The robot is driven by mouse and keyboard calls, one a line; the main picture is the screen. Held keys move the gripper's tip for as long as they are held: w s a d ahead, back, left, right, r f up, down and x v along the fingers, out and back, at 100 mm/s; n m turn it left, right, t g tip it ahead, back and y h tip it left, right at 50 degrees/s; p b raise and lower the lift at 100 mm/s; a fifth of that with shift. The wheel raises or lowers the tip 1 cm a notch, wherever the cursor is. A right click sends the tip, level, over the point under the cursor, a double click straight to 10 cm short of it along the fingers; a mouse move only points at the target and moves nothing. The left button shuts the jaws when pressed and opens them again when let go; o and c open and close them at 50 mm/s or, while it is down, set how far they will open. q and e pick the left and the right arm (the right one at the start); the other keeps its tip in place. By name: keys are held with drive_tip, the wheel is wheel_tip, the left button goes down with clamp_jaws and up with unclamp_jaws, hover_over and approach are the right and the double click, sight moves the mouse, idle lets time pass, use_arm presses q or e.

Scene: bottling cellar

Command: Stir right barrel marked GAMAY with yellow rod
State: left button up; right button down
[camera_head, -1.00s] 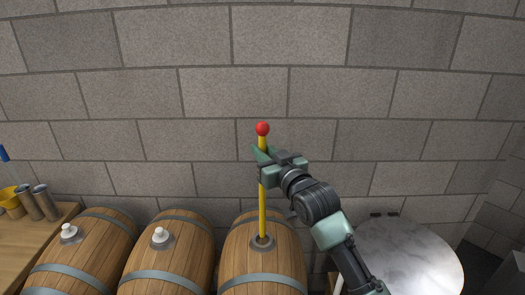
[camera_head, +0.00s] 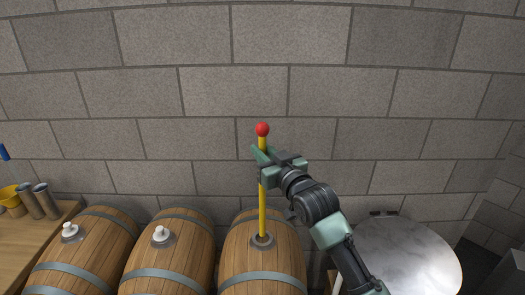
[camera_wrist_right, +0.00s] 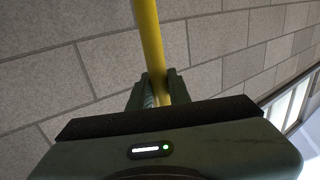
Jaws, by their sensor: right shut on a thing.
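The yellow rod (camera_head: 262,208) with a red ball on top stands upright in the head view. Its lower end goes into the round bung hole on top of the right barrel (camera_head: 262,268), and the part inside is hidden. No GAMAY marking is visible on the barrel from here. My right gripper (camera_head: 264,167) is shut on the rod's upper part, a little below the red ball. In the right wrist view the rod (camera_wrist_right: 149,45) runs between the two fingers (camera_wrist_right: 152,92). My left gripper is not in view.
Two more barrels, the middle (camera_head: 172,255) and the left (camera_head: 88,250), each have a white bung on top. A wooden table (camera_head: 40,240) at the far left holds metal cylinders and a yellow funnel-like item. A round pale top (camera_head: 415,255) stands at the right. A block wall is behind.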

drive_tip(key=shift+f+b, duration=0.7)
drive_tip(key=shift+f, duration=1.05)
drive_tip(key=shift+f+b, duration=1)
drive_tip(key=shift+f, duration=0.9)
drive_tip(key=b, duration=0.4)
hover_over(264, 213)
drive_tip(key=shift+w+a+f, duration=0.1)
drive_tip(key=shift+w+f, duration=0.05)
drive_tip(key=shift+f, duration=1)
drive_tip(key=shift+w+a+f, duration=0.1)
drive_tip(key=shift+f, duration=1)
drive_tip(key=shift+w+a+f, duration=0.1)
drive_tip(key=shift+w+f, duration=0.05)
drive_tip(key=shift+f, duration=1.1)
drive_tip(key=shift+f+b, duration=2.2)
drive_tip(key=shift+f, duration=1.25)
